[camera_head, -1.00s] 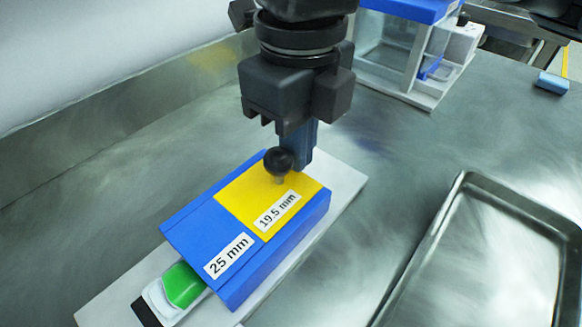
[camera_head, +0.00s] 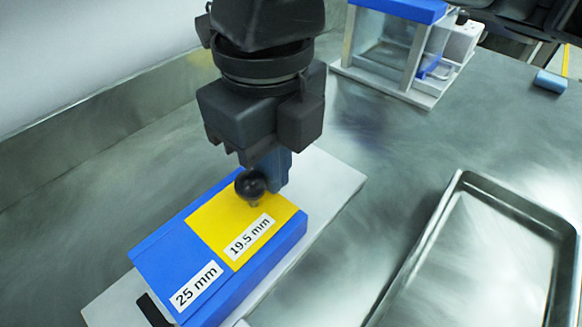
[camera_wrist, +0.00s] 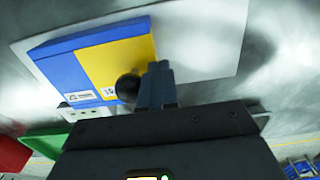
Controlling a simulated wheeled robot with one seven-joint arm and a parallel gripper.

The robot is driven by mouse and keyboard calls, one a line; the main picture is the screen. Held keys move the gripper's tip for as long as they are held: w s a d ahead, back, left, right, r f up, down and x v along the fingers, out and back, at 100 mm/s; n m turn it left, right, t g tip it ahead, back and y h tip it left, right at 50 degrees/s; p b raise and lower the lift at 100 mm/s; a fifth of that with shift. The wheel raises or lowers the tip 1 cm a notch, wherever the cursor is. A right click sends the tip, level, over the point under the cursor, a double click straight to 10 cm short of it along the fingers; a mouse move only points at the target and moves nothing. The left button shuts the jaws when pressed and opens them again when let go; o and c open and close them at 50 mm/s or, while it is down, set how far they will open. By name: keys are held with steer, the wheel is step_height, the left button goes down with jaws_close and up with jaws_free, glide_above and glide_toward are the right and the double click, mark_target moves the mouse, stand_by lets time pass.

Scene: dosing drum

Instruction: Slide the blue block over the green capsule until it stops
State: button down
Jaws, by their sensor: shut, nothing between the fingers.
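The blue block (camera_head: 160,255) sits on a white board (camera_head: 330,180). It has a yellow plate on top (camera_head: 215,225), a black knob (camera_head: 250,183), and labels reading 25 mm and 19.5 mm. The green capsule is hidden in the head view, where the block's near end lies over its place. My gripper (camera_head: 275,170) is shut and empty, its fingers pointing down just behind the knob at the block's far end. In the wrist view the fingers (camera_wrist: 156,85) appear close beside the knob (camera_wrist: 128,87); whether they touch the block is unclear.
A metal tray (camera_head: 455,190) lies on the steel table at the right. A clear-walled box with a blue top (camera_head: 400,8) stands at the back, with a small blue item (camera_head: 551,81) at the far right. Table between board and tray is clear.

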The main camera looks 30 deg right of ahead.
steer(key=shift+s+a+p, duration=0.15)
steer(key=shift+s+a, duration=0.05)
steer(key=shift+a, duration=0.4)
steer(key=shift+s+a+p, duration=0.15)
steer(key=shift+s+a, duration=0.05)
steer(key=shift+a, duration=0.4)
steer(key=shift+d, duration=0.1)
steer(key=shift+w+d, duration=0.25)
steer(key=shift+d, duration=0.4)
step_height(320, 180, up, 8)
steer(key=p, duration=0.7)
stand_by(0.3)
